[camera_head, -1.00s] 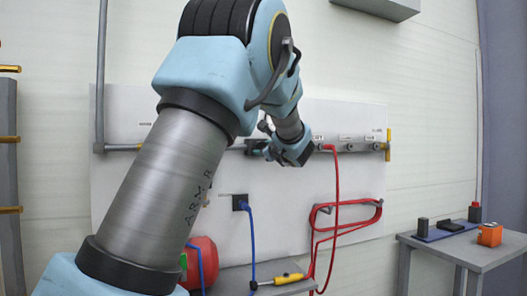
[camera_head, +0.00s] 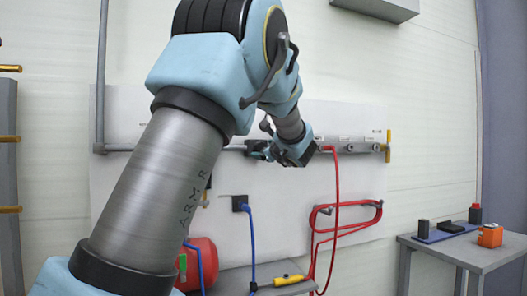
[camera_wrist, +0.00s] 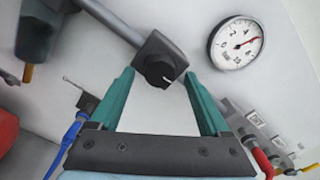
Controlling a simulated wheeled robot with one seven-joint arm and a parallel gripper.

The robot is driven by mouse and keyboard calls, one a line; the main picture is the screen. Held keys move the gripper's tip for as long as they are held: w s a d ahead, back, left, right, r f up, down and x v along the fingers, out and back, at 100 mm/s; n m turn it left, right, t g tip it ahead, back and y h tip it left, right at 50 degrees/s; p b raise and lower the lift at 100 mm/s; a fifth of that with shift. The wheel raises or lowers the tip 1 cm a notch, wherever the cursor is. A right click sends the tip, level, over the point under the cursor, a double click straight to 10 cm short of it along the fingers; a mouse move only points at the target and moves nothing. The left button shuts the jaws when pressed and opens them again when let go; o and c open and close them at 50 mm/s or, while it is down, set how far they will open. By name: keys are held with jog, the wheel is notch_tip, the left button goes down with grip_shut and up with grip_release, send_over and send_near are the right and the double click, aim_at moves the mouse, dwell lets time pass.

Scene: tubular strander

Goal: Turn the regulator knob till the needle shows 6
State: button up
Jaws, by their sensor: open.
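The regulator knob (camera_wrist: 160,72) is black and round with a pale mark, on a dark square body on the grey pipe. In the wrist view it lies between and just beyond the teal fingertips of my gripper (camera_wrist: 159,78), which is open with a gap on both sides of the knob. The gauge (camera_wrist: 236,43) is a white round dial with a red needle, to the right of the knob. The needle points to the right and slightly up; I cannot read its number surely. In the head view my arm hides the gauge, and my gripper (camera_head: 259,150) is small beside the regulator.
A grey pipe (camera_head: 122,147) runs along the white panel (camera_head: 285,190). A red hose (camera_head: 337,190) hangs right of my gripper, with its coil (camera_head: 350,222) below. A blue hose (camera_head: 251,240) hangs from a black fitting. A side table (camera_head: 470,250) stands far right.

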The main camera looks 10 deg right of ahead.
jog(key=s+d+b, duration=0.1)
jog(key=s+b, duration=0.2)
jog(key=s, duration=0.6)
jog(key=shift+s+d, duration=0.15)
jog(key=shift+s, duration=0.25)
dwell(2.4)
